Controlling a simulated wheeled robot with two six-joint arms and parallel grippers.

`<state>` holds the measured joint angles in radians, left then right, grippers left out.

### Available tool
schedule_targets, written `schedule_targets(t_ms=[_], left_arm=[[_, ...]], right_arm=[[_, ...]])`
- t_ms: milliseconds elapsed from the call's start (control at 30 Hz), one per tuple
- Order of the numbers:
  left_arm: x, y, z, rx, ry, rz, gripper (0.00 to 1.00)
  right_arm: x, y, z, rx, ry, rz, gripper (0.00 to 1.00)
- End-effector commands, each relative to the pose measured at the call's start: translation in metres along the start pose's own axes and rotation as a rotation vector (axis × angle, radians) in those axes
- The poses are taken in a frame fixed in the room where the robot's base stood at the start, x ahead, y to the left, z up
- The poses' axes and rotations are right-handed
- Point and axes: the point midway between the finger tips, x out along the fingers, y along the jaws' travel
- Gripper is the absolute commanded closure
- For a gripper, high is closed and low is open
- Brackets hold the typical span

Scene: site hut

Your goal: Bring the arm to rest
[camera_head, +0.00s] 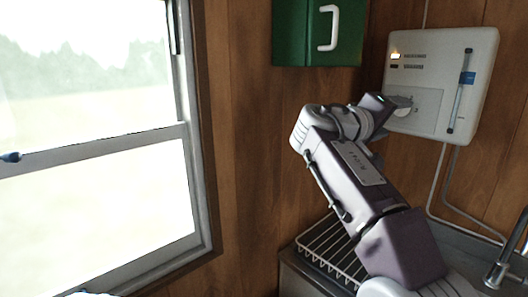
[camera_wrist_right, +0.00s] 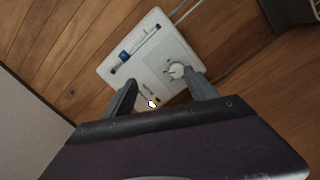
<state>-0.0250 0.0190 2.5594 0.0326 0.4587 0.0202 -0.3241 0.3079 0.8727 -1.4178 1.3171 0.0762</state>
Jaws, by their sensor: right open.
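My right arm reaches up from the lower right in the head view. Its gripper (camera_head: 386,104) is in front of the lower left part of a white wall unit (camera_head: 433,72). In the right wrist view the gripper (camera_wrist_right: 165,80) is open, its two dark fingers spread apart. The unit's round dial (camera_wrist_right: 177,70) shows between them, with nothing held. I cannot tell whether a finger touches the unit. My left gripper is not in view.
The unit has a lit lamp (camera_head: 395,55) and a slider with a blue knob (camera_head: 467,78). A green cabinet (camera_head: 300,35) hangs to its left. A wire rack (camera_head: 330,250) and a tap (camera_head: 508,255) are below. A window (camera_head: 95,150) is at left.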

Motion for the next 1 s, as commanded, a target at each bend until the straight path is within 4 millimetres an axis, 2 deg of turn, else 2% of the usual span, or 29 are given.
schedule_targets(t_ms=[67, 133, 267, 367, 467, 567, 600, 667, 700, 800, 900, 967, 1000], left_arm=[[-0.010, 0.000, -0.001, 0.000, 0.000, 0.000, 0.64], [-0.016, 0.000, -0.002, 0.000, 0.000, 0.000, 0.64], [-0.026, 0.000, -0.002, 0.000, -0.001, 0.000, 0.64], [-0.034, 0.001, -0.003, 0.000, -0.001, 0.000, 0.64], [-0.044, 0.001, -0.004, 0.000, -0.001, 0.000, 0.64], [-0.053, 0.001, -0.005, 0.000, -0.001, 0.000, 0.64], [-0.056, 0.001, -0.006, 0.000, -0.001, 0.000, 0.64], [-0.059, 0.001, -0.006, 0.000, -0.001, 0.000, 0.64], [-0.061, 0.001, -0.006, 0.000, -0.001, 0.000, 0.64], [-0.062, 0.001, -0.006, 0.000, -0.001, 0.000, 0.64], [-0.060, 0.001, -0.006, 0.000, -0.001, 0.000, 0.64], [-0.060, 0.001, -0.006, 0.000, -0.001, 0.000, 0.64], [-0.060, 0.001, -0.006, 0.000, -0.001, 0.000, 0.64]], right_arm=[[0.010, -0.007, 0.010, -0.041, -0.032, -0.040, 0.33], [0.018, -0.023, 0.022, -0.080, -0.057, -0.094, 0.33], [0.028, -0.066, 0.049, -0.155, -0.103, -0.229, 0.33], [0.029, -0.109, 0.081, -0.206, -0.149, -0.369, 0.33], [0.017, -0.161, 0.126, -0.243, -0.216, -0.548, 0.33], [-0.014, -0.219, 0.187, -0.245, -0.314, -0.765, 0.33], [-0.033, -0.241, 0.213, -0.231, -0.360, -0.852, 0.33], [-0.065, -0.270, 0.251, -0.195, -0.437, -0.975, 0.33], [-0.087, -0.287, 0.273, -0.162, -0.490, -1.048, 0.33], [-0.143, -0.320, 0.321, -0.063, -0.620, -1.189, 0.33], [-0.185, -0.341, 0.351, 0.036, -0.723, -1.268, 0.33], [-0.201, -0.350, 0.359, 0.104, -0.767, -1.291, 0.33], [-0.204, -0.354, 0.357, 0.149, -0.771, -1.296, 0.33]])
